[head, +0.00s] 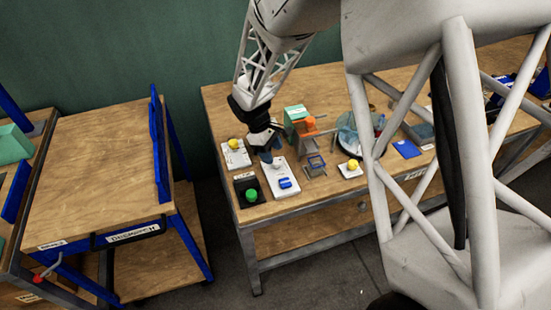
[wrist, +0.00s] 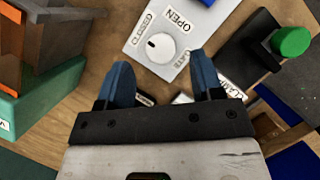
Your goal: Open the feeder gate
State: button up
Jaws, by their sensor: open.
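A white control plate (wrist: 187,28) lies under my gripper in the wrist view. It carries a round white dial (wrist: 160,47) between the labels CLOSED and OPEN, and a small label that seems to read GATE. The small mark on the dial seems to be on the CLOSED side. My gripper (wrist: 163,72) is open, its two blue fingers apart, with the dial just beyond and between the fingertips, apparently untouched. In the head view my gripper (head: 272,152) is over the far end of the plate (head: 280,172) and hides the dial. The gate itself cannot be made out.
A blue button (head: 285,183) is on the same plate. A green button (head: 251,195) on a black base stands to its left. Yellow buttons (head: 234,143) (head: 353,165) stand on other white plates. A teal and orange device (head: 298,120) stands close to my gripper.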

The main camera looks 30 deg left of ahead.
aim_at(276, 161)
jog(key=shift+x, duration=1.8)
jog(key=c, duration=0.9)
